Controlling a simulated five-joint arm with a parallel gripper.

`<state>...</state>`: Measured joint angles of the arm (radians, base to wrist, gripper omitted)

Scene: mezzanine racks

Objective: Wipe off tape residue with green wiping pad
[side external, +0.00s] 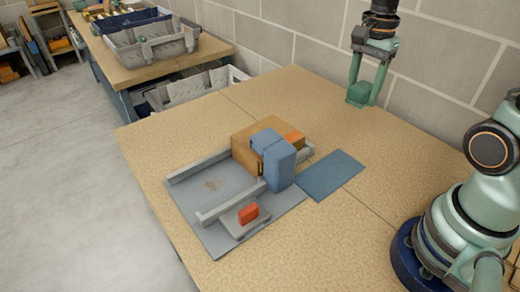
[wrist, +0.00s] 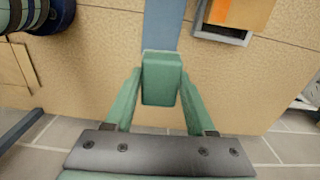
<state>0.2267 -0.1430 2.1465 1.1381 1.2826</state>
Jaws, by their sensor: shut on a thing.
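My gripper (side external: 364,86) is shut on the green wiping pad (side external: 359,94) and holds it near the back wall, at the far right side of the table. In the wrist view the pad (wrist: 161,78) sits between the two fingers of my gripper (wrist: 161,90). A brownish smear that looks like the tape residue (side external: 212,185) lies on the grey board (side external: 218,236), between its two raised rails. The pad is well apart from the smear, beyond the boxes and the blue mat.
A tan box (side external: 243,135), blue blocks (side external: 279,167) and an orange block (side external: 294,137) crowd the board's far end. A red block (side external: 248,213) rests on a small pale tray at the front. A flat blue mat (side external: 331,175) lies right of the blocks.

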